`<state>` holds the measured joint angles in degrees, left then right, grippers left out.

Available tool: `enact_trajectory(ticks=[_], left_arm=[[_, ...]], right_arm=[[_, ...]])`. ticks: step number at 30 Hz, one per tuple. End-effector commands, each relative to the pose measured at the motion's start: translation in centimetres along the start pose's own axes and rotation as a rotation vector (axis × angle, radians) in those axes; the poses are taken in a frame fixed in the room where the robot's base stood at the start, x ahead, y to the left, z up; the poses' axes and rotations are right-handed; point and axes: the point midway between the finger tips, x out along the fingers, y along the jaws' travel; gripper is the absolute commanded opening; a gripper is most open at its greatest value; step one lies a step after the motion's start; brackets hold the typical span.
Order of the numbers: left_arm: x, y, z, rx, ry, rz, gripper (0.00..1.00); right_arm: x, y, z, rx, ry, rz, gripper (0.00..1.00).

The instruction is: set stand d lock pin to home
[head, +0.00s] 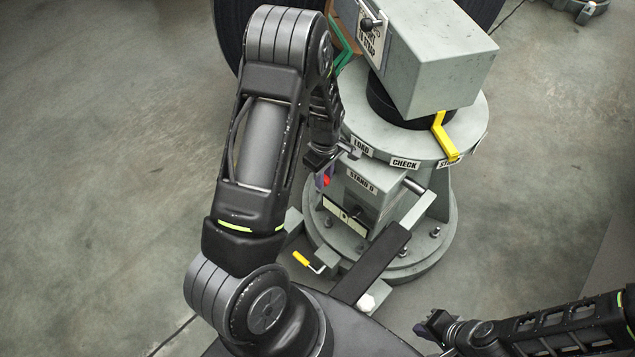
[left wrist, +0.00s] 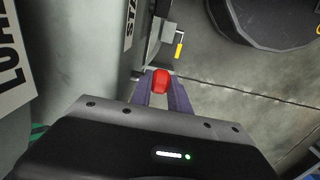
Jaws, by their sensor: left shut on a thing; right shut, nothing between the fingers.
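A grey stand labelled STAND D (head: 361,182) rises under a round turntable in the head view. A red knob (head: 326,181) shows at its left side, and it also shows in the left wrist view (left wrist: 161,82). My left gripper (head: 320,178) is shut on the red knob, its two purple fingers (left wrist: 161,95) on either side of it. The shaft behind the knob is mostly hidden. My right gripper (head: 437,325) is shut and empty, low at the right, apart from the stand.
The turntable rim carries LOAD (head: 361,146) and CHECK (head: 405,163) labels; a yellow pointer (head: 446,138) reaches a partly hidden third label. A yellow-handled lever (head: 301,258) sits low at the stand's left. A dark bar (head: 370,262) slants in front. Open floor lies left.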

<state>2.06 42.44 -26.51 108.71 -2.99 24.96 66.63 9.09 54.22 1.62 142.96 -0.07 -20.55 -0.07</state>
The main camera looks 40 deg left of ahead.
Motion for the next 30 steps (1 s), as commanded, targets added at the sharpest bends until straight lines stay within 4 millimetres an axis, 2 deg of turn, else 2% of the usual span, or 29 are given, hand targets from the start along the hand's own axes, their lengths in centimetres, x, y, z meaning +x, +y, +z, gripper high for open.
enact_trajectory(ticks=[5,6,14,23,26,30], left_arm=[[-0.2,0.6,0.0,0.0,0.003,0.015,0.0],[-0.2,0.6,0.0,0.0,0.003,0.016,0.22],[-0.2,0.5,0.0,0.0,0.003,0.013,0.44],[-0.3,0.4,0.0,0.001,0.002,0.012,0.44],[-0.8,0.5,0.1,0.002,0.002,0.013,0.44],[-2.6,0.5,0.0,0.001,0.003,0.015,0.44]], right_arm=[[0.0,0.0,0.0,0.0,0.0,0.0,0.0],[0.0,0.0,0.0,0.0,0.0,0.0,0.0],[0.0,0.0,0.0,0.0,0.0,0.0,0.0],[0.0,0.0,0.0,0.0,0.0,0.0,0.0],[-0.1,-0.1,0.0,0.0,0.0,0.0,0.0],[-0.3,-0.1,0.0,0.0,0.0,0.0,0.0]])
